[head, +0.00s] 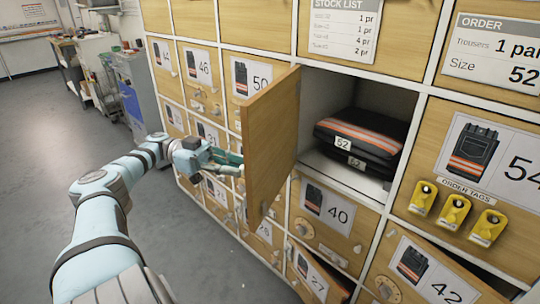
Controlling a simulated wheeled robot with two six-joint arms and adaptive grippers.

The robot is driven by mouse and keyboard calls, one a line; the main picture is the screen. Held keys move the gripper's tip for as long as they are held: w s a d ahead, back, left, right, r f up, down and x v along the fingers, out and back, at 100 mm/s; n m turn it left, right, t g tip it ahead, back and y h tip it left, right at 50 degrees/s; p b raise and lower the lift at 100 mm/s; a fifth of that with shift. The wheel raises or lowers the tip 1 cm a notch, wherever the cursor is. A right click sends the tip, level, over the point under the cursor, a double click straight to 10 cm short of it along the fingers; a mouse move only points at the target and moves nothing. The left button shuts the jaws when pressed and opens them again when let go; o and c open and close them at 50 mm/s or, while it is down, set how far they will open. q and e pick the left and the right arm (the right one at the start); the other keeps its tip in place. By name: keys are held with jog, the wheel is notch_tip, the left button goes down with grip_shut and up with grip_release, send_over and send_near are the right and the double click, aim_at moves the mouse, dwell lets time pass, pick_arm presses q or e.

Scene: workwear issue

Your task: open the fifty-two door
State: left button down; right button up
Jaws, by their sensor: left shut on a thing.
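The fifty-two door (272,140) stands swung wide open, hinged at the left side of its compartment, with its bare inner face towards me. Inside the compartment (325,95) lie folded dark trousers (365,135) with orange stripes and tags reading 52, stacked on another folded pair. My left gripper (232,163) is at the outer side of the door, shut on its handle; the fingertips and the handle are largely hidden by the door. My right gripper is not in view.
Numbered doors surround it, among them 50 (252,80), 40 (328,212) and 54 (490,165). Doors 27 (315,275) and 42 (425,272) below stand ajar. Yellow order tags (455,212) hang at right. An order card (495,50) reads size 52. Floor at left is clear.

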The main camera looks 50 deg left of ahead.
pick_arm(q)
jog(key=shift+s+a+f, duration=0.1)
jog(key=shift+s+a, duration=0.05)
jog(key=shift+a, duration=0.15)
jog(key=c, duration=1.6)
grip_release()
jog(key=shift+o, duration=0.6)
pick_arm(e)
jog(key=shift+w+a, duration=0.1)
